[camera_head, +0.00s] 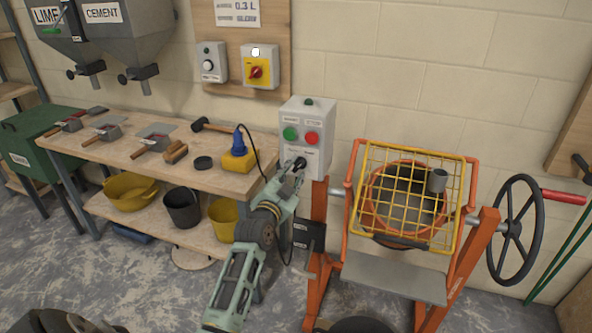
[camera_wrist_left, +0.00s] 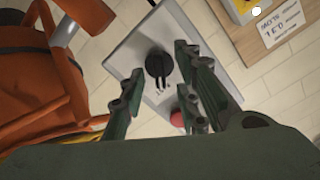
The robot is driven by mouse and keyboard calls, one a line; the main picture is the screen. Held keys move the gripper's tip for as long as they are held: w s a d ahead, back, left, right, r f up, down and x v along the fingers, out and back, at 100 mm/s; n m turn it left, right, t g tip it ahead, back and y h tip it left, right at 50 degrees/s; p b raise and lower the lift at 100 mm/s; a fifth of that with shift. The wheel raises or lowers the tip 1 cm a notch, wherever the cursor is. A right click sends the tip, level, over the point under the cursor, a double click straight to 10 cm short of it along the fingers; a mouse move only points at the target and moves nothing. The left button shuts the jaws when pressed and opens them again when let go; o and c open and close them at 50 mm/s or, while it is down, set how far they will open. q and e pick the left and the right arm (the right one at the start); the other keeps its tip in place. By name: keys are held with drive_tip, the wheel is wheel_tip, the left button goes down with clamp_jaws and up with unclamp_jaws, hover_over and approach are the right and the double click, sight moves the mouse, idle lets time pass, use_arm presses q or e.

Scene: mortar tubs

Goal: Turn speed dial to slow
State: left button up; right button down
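The grey control box (camera_head: 296,112) stands beside the mixer, with a green button (camera_head: 290,133) and a red button (camera_head: 311,138) on its front. In the left wrist view the black speed dial (camera_wrist_left: 158,64) sits on the box face (camera_wrist_left: 128,57), with the red button (camera_wrist_left: 178,118) nearby. My left gripper (camera_head: 298,164) is at the lower part of the box. Its fingers are apart, one on each side of the dial in the wrist view; I cannot tell whether they touch it. The gripper hides the dial in the head view. The dial's setting is not readable. My right gripper is not in view.
A wooden bench (camera_head: 120,155) with trowels, a hammer and a yellow-and-blue plug (camera_head: 239,155) is at left. The orange mixer with a yellow grid (camera_head: 395,200) and a black handwheel (camera_head: 514,230) is at right. A wall switch (camera_head: 259,67) and a knob box (camera_head: 211,62) are above.

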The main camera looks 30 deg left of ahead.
use_arm(q)
drive_tip(key=shift+w+a+r, duration=0.1)
drive_tip(key=shift+w, duration=0.5)
drive_tip(key=shift+w+a, duration=0.15)
drive_tip(key=shift+w, duration=0.5)
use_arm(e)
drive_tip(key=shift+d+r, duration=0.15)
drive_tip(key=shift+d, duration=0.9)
use_arm(q)
drive_tip(key=c, duration=0.6)
clamp_jaws()
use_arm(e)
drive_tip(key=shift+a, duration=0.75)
